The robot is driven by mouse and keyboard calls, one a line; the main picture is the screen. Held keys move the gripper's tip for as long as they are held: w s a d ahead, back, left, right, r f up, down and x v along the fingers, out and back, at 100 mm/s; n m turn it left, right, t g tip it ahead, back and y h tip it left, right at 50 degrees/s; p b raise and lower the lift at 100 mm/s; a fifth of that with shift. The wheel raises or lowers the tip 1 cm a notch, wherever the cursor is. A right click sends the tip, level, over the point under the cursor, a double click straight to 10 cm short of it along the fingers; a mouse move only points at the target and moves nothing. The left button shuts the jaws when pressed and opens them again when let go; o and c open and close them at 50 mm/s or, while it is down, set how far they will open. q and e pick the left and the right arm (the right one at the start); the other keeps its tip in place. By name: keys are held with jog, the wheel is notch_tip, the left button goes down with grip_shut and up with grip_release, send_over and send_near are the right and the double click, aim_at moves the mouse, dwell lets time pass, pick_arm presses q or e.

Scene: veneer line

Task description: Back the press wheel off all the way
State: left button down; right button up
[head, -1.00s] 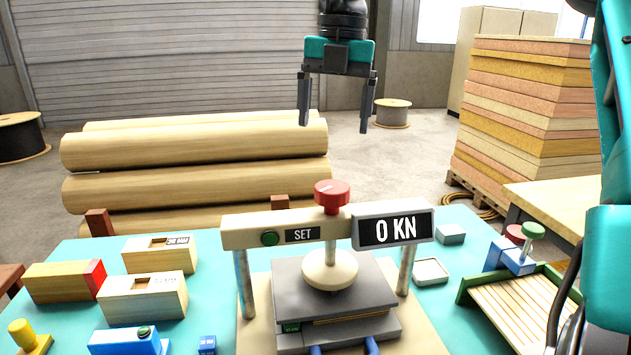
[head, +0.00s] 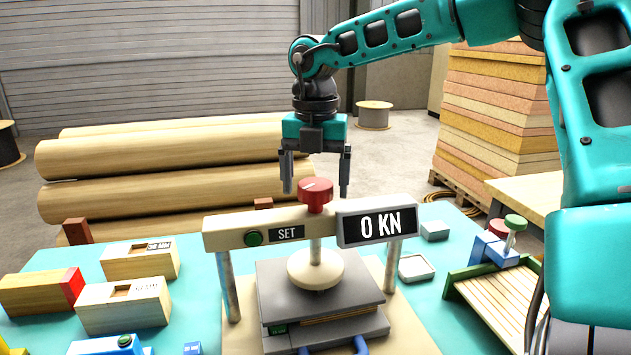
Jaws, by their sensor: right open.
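The press (head: 238,232) stands in the middle of the turquoise table, a cream crossbar on metal posts. Its red wheel (head: 316,190) sits on top of the screw above the crossbar. The display (head: 378,227) reads 0 KN, and a green button (head: 253,239) sits beside a SET label. The round cream foot (head: 315,268) appears to rest on the grey upper plate (head: 275,290). My right gripper (head: 316,190) points down with its fingers apart, one on each side of the wheel in the picture, with its fingertips near the wheel's height. Contact with the wheel cannot be told. My left gripper is not in view.
Wooden blocks (head: 125,305) lie on the table at left. A small tray (head: 417,268) and a grey block (head: 435,230) lie right of the press. A slatted green-edged tray (head: 500,300) is at far right. Logs (head: 170,165) lie behind the table.

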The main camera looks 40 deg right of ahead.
jog(key=shift+f, duration=0.1)
jog(key=shift+c, duration=0.3)
jog(key=c, duration=1)
jog(key=shift+n, duration=0.4)
jog(key=n, duration=0.3)
jog(key=shift+n, duration=0.3)
jog(key=n, duration=0.6)
jog(key=shift+n, duration=0.3)
